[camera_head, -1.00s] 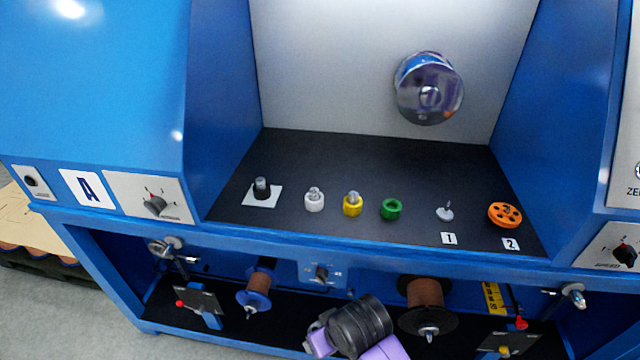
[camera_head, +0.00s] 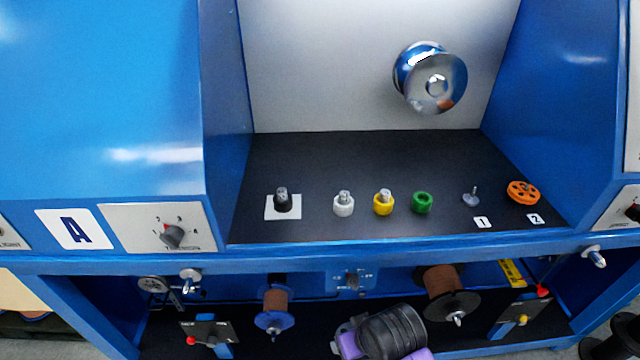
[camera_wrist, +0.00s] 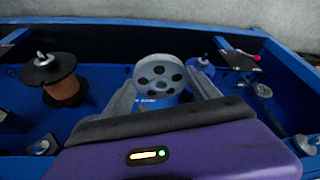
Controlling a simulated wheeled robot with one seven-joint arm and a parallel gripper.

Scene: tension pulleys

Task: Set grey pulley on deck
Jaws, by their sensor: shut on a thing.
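The grey pulley (camera_wrist: 160,76), a round disc with several dark holes, shows in the wrist view between the two fingers of my gripper (camera_wrist: 163,84). The gripper is shut on it, with its face towards the wrist camera. In the head view my black and purple wrist (camera_head: 392,332) is at the bottom, in front of the lower bay; it hides the fingers and pulley. The black deck (camera_head: 330,165) is above and behind it. On the deck, a small grey post with a round base (camera_head: 471,198) stands by label 1. An orange pulley (camera_head: 522,192) is by label 2.
A black knob on a white square (camera_head: 283,203), white (camera_head: 343,204), yellow (camera_head: 383,204) and green (camera_head: 422,203) pieces line the deck. A shiny wheel (camera_head: 433,80) sits on the back wall.

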